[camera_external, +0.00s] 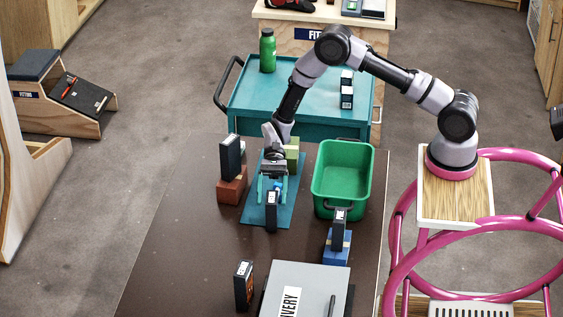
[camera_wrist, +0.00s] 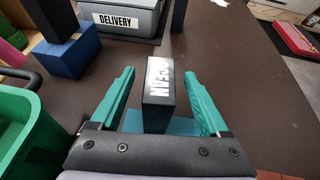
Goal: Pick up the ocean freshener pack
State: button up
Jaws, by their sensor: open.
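The ocean freshener pack (camera_wrist: 156,90) is a dark upright box with white "OCEAN" lettering in the wrist view. It stands on a teal mat (camera_external: 255,212); in the external view the dark pack (camera_external: 271,213) is near the mat's front end. My gripper (camera_wrist: 159,76) is open, with one teal finger on each side of the pack and visible gaps between them. In the external view my gripper (camera_external: 272,188) reaches down over the mat at the pack.
A green bin (camera_external: 318,190) stands right of the mat. A grey delivery box (camera_external: 302,275) is in front. The table's left front is clear.

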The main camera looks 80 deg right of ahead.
jog(key=shift+a+f, duration=0.2)
jog(key=shift+a, duration=0.25)
grip_shut()
jog(key=shift+r, duration=0.1)
